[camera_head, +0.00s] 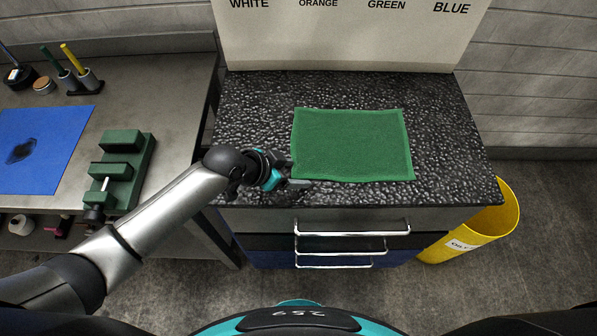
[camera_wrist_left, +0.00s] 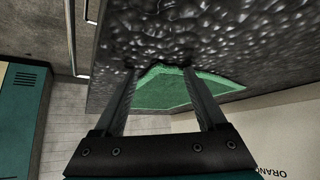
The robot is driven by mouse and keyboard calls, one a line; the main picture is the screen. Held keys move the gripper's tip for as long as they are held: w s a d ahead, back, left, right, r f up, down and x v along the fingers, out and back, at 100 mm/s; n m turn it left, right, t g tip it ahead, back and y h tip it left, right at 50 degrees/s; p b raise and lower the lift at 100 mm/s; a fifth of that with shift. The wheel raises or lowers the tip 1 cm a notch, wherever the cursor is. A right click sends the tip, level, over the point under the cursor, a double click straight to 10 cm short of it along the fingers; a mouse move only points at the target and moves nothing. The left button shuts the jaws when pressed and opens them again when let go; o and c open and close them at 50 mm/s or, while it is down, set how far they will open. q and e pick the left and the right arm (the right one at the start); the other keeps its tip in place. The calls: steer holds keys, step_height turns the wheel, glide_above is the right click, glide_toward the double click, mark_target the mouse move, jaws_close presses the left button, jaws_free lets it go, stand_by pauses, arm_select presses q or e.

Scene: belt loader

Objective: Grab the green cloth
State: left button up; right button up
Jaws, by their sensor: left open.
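The green cloth (camera_head: 352,143) lies flat and spread out on the dark, bumpy counter top (camera_head: 250,105) in the head view. My left gripper (camera_head: 296,174) is at the cloth's left edge, near its lower left corner. In the left wrist view the open fingers (camera_wrist_left: 160,85) point toward the cloth (camera_wrist_left: 165,92), with part of it showing between them. Nothing is held. I cannot tell whether the fingers touch the cloth. My right gripper is in neither view.
Drawers with metal handles (camera_head: 352,228) are under the counter. A yellow bin (camera_head: 485,222) stands at its right. A labelled white panel (camera_head: 340,40) rises behind. On the left bench are a green vise (camera_head: 124,170), a blue mat (camera_head: 40,150) and pen holders (camera_head: 85,80).

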arm_select(q)
steer(key=c, duration=1)
steer(key=shift+r+p, duration=0.25)
steer(key=shift+p, duration=0.05)
jaws_close()
step_height(320, 180, up, 6)
steer(key=p, duration=0.5)
steer(key=shift+p, duration=0.4)
step_height(320, 180, up, 6)
steer(key=shift+f+p, duration=0.25)
steer(key=shift+p, duration=0.1)
step_height(320, 180, up, 27)
